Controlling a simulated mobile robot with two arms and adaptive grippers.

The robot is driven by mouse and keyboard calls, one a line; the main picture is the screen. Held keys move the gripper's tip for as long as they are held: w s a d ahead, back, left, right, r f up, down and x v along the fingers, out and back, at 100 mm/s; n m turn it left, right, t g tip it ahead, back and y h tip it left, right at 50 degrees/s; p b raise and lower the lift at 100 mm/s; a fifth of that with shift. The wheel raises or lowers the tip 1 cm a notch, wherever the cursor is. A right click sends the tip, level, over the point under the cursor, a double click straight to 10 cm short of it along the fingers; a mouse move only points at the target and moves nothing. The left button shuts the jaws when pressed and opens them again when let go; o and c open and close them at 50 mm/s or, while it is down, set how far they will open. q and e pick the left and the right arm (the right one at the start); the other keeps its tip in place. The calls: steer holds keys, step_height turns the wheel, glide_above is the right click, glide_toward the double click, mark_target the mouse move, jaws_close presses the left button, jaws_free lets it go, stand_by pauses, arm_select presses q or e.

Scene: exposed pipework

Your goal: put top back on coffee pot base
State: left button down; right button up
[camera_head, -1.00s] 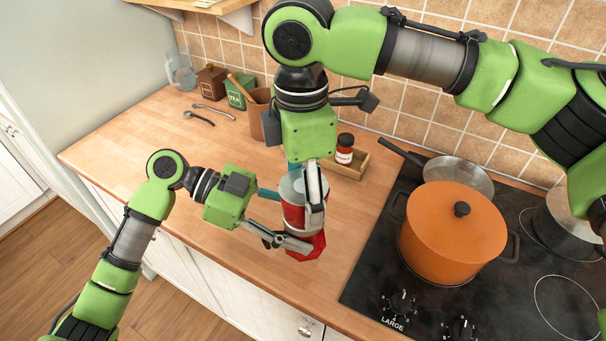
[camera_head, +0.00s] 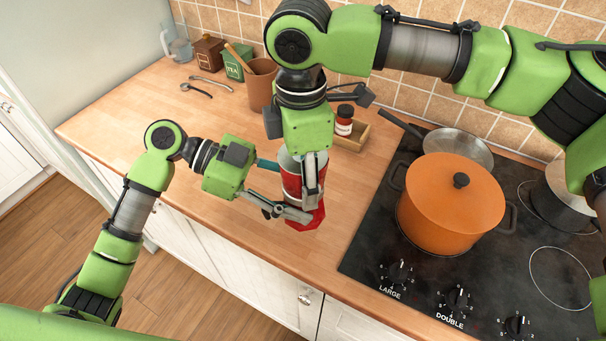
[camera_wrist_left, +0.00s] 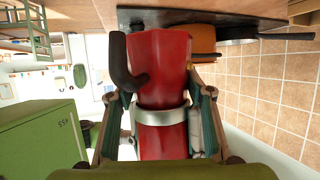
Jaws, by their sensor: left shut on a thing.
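A red, faceted coffee pot (camera_head: 291,181) is upright over the counter's front edge, with a pale rim at its upper end and a red faceted part (camera_head: 308,219) below. The left wrist view shows it close up: red body (camera_wrist_left: 160,70), black handle (camera_wrist_left: 118,62) and silver band (camera_wrist_left: 160,116). My left gripper (camera_head: 290,212) reaches in from the left and is shut on the pot, its fingers on both sides near the band. My right gripper (camera_head: 311,180) points down from above, one finger against the pot's upper part. Its other finger and the seam between top and base are hidden.
A spice jar (camera_head: 344,120) in a wooden box, a brown canister (camera_head: 261,90) and tins are behind. The counter (camera_head: 130,120) at left is mostly clear.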

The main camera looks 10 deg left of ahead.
steer(key=o, duration=1.3)
step_height(320, 180, up, 12)
steer(key=shift+a+f, duration=0.1)
steer(key=shift+w, duration=0.15)
